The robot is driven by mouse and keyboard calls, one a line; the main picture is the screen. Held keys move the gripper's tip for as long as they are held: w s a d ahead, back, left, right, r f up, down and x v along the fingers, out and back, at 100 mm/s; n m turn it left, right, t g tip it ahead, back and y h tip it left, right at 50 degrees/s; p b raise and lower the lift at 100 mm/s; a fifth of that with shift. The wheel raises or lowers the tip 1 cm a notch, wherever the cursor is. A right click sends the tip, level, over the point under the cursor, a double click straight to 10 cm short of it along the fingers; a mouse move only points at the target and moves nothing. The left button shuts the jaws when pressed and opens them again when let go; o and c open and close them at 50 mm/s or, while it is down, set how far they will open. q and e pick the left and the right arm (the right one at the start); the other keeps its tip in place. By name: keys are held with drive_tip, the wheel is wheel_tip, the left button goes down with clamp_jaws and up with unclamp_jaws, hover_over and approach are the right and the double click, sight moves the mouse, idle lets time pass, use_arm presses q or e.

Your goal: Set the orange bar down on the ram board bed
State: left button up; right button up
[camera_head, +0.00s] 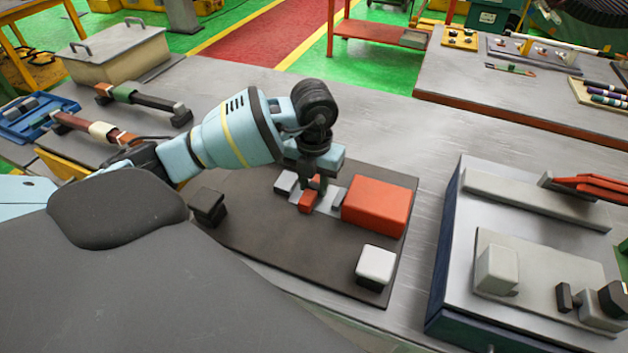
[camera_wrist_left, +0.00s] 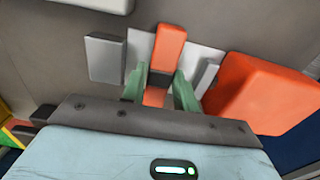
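The orange bar (camera_head: 307,202) is at the pale bed (camera_head: 328,198) of the dark ram board (camera_head: 260,238), between a grey block on its left and a large orange-red block on its right. In the left wrist view, the orange bar (camera_wrist_left: 169,48) lies lengthwise across the pale bed (camera_wrist_left: 140,46). My left gripper (camera_head: 316,184) points down over it. Its green fingers (camera_wrist_left: 160,86) flank the bar closely and appear shut on it. Whether the bar's underside touches the bed is hard to tell. My right gripper is not in view.
The large orange-red block (camera_head: 377,205) is just right of the fingers; a grey block (camera_head: 287,182) is close on the left. A black block (camera_head: 208,206) and a white-topped block (camera_head: 376,266) stand on the board. A blue-sided fixture (camera_head: 440,270) stands further right.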

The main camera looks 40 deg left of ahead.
sight(314, 186)
use_arm(q)
drive_tip(key=o, duration=0.3)
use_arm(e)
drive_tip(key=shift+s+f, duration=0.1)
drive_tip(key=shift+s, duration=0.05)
use_arm(q)
drive_tip(key=shift+r, duration=0.1)
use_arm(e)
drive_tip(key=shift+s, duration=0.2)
use_arm(q)
drive_tip(key=shift+r, duration=0.3)
wheel_tip(314, 186, up, 12)
drive_tip(key=shift+f+p, duration=0.2)
drive_tip(key=shift+p, duration=0.4)
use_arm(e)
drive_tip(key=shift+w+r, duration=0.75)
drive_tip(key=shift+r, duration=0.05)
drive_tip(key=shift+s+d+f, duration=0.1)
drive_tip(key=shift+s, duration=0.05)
use_arm(q)
drive_tip(key=shift+s+f, duration=0.1)
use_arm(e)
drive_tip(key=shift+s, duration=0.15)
